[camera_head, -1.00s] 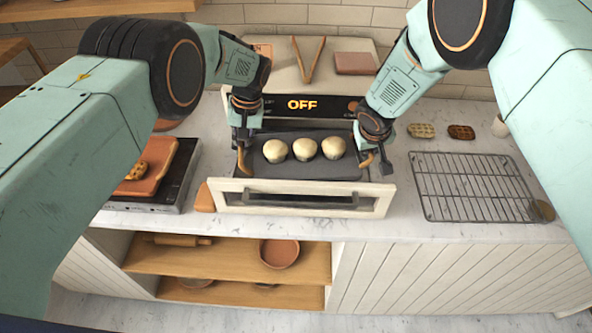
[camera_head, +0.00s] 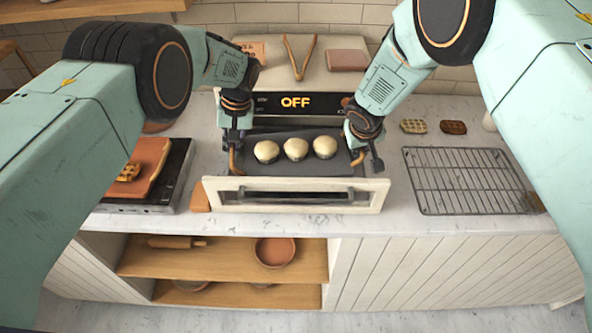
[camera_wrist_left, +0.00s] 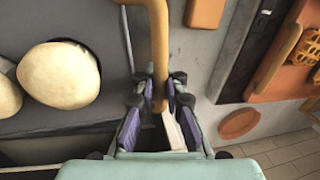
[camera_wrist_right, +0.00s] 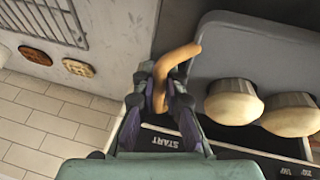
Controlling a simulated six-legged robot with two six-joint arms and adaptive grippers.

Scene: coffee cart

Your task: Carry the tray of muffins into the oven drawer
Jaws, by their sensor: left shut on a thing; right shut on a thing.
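The dark grey tray (camera_head: 290,169) carries three pale muffins (camera_head: 295,149) in a row, all upright. It lies level within the outline of the open oven drawer (camera_head: 290,207), behind its cream front. I cannot tell whether the tray touches the drawer floor. My left gripper (camera_head: 235,147) is shut on the tray's left orange handle (camera_wrist_left: 159,40). My right gripper (camera_head: 360,147) is shut on the right orange handle (camera_wrist_right: 180,55). Both wrist views show the fingers around the handles, with muffins beside them.
The oven's panel (camera_head: 295,102) reads OFF behind the tray. Tongs (camera_head: 299,57) and a pinkish block (camera_head: 347,60) lie on top of the oven. A wire rack (camera_head: 470,182) lies right, near two waffles. A hob with a terracotta board (camera_head: 147,170) stands left.

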